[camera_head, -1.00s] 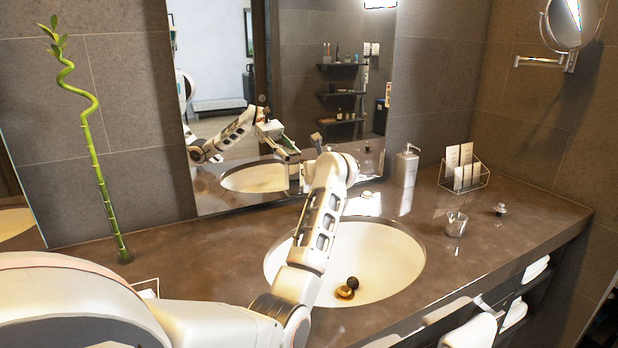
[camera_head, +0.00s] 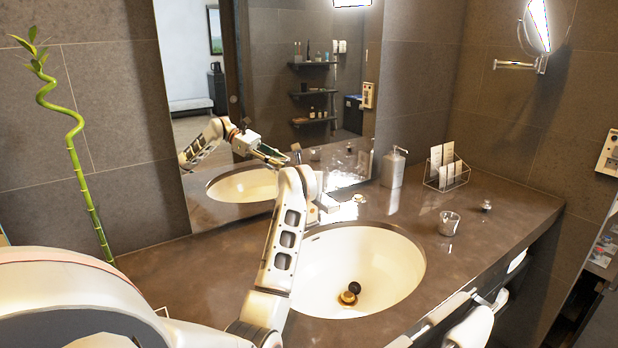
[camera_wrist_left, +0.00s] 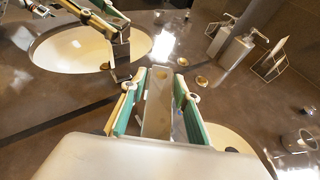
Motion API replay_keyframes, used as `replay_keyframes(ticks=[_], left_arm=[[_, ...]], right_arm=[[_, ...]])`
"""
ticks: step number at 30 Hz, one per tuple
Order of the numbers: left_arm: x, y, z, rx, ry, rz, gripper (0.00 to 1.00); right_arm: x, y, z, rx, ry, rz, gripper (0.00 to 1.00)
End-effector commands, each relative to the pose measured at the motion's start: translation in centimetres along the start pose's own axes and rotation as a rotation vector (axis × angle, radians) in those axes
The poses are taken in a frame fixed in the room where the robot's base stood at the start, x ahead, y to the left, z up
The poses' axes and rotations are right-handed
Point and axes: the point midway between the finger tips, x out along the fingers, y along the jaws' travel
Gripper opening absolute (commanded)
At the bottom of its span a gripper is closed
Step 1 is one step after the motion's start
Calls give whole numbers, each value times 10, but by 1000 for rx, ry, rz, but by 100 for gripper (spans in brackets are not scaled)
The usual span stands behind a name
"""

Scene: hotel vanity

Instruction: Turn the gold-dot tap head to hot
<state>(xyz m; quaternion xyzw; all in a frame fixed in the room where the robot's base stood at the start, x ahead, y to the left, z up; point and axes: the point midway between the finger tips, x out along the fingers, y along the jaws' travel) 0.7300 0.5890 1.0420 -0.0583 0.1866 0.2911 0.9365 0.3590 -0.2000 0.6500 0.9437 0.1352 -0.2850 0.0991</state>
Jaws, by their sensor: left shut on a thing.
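The tap head is a pale, long block (camera_wrist_left: 158,108) with a gold dot (camera_wrist_left: 162,76) near its far end. In the left wrist view it stands between the green-and-cream fingers of my left gripper (camera_wrist_left: 160,84), which is shut on it. In the head view my left arm reaches over the left side of the sink (camera_head: 405,262) and hides most of the gripper and tap. The mirror (camera_head: 290,110) reflects my arm and gripper at the tap. My right gripper is in neither view.
A soap dispenser (camera_head: 393,167), a wire card holder (camera_head: 447,171) and a glass (camera_head: 449,223) stand right of the sink. A bamboo stalk (camera_head: 86,190) stands at the left. Small gold discs (camera_wrist_left: 201,80) lie on the counter beside the tap. A dark plug sits in the basin.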

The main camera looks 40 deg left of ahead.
Motion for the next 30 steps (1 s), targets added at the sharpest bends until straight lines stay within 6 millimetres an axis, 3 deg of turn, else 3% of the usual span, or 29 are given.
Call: replay_keyframes(ticks=[21, 22, 23, 30], left_arm=[[-4, 2, -1, 14, -2, -26, 0], [-4, 2, -1, 14, -2, -26, 38], [-4, 2, -1, 14, -2, -26, 46], [-4, 2, -1, 13, -1, -27, 47]], right_arm=[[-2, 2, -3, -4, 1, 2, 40], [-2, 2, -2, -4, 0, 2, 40], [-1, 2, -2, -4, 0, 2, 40], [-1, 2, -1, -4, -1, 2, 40]])
